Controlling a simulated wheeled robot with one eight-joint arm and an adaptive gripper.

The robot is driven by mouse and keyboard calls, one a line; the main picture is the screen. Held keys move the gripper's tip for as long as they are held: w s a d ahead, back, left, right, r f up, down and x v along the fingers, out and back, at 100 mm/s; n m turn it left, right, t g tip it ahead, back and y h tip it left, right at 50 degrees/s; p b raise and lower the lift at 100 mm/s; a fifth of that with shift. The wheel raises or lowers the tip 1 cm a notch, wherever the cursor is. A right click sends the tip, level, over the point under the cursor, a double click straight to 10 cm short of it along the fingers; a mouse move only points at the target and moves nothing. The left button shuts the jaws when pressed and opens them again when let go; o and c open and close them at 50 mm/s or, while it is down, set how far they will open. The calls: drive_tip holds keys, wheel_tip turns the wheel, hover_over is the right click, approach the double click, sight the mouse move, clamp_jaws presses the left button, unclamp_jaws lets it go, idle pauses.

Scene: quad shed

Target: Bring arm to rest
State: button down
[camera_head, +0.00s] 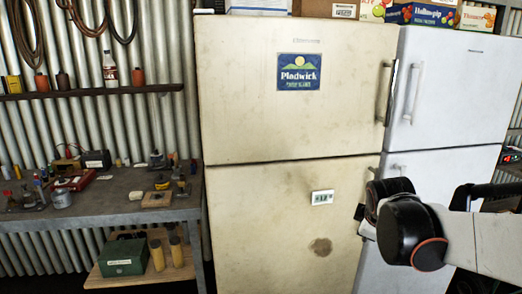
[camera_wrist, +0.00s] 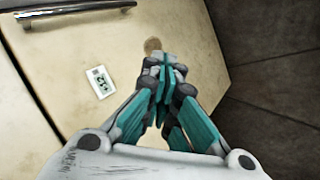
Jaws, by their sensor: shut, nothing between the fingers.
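My gripper (camera_wrist: 163,75) shows in the wrist view with its teal and grey fingers closed together and nothing between them. It points toward the lower door of the cream fridge (camera_wrist: 215,55), with a round brown stain just beyond the fingertips. In the head view my arm (camera_head: 425,230) enters from the right, in front of the white fridge (camera_head: 450,95) and near the right edge of the cream fridge (camera_head: 260,110). The gripper itself cannot be made out there. Both of the cream fridge's doors look shut.
A workbench (camera_head: 110,205) with tools stands left, with a green box (camera_head: 123,257) on its lower shelf. A wall shelf (camera_head: 90,91) holds bottles. Cartons (camera_head: 420,13) sit atop the fridges. Dark floor (camera_wrist: 275,110) shows at right.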

drive_tip(key=s+a+m+y, duration=0.1)
drive_tip(key=s+a+m, duration=0.3)
drive_tip(key=s, duration=0.7)
drive_tip(key=s+a+m+y, duration=0.1)
drive_tip(key=s+a+m, duration=0.3)
drive_tip(key=s+m, duration=0.3)
drive_tip(key=s, duration=0.4)
drive_tip(key=shift+s+f, duration=0.25)
drive_tip(key=shift+f, duration=0.05)
drive_tip(key=shift+a, duration=0.1)
